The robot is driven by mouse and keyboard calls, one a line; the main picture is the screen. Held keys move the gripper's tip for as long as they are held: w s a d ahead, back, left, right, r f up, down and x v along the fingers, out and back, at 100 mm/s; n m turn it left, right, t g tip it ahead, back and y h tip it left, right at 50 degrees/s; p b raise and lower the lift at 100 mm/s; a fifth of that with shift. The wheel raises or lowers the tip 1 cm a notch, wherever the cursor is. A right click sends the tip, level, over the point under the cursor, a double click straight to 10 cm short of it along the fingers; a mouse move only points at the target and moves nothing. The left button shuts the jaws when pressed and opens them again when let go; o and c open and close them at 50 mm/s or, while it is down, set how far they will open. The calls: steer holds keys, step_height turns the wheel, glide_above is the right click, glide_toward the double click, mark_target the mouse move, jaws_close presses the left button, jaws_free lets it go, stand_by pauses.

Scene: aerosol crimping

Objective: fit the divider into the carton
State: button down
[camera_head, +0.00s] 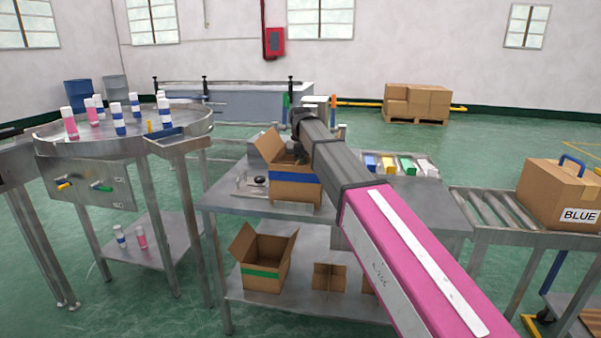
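An open carton (297,190) with a blue band stands on the metal table, its flaps raised. My arm comes from the lower right and ends over this carton. My gripper (300,125) is a dark shape at the arm's far end, above the carton's back part. Its fingers are hidden, so I cannot tell whether it is open or holds anything. The carton's inside is mostly hidden by its front wall and my arm. A cardboard divider (329,276) stands on the lower shelf, and part of another brown piece (368,286) shows to its right.
An open carton with a green band (263,260) stands on the lower shelf. Small coloured blocks (397,165) lie in a tray right of my arm. A roller conveyor (492,208) holds a closed box labelled BLUE (560,195). A round table (100,140) with several cans stands left.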

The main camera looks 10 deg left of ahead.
steer(key=shift+f, duration=1.7)
steer(key=shift+f, duration=0.1)
steer(key=c, duration=1.3)
jaws_free()
steer(key=shift+c, duration=0.2)
step_height(320, 180, up, 12)
steer(key=shift+r, duration=0.1)
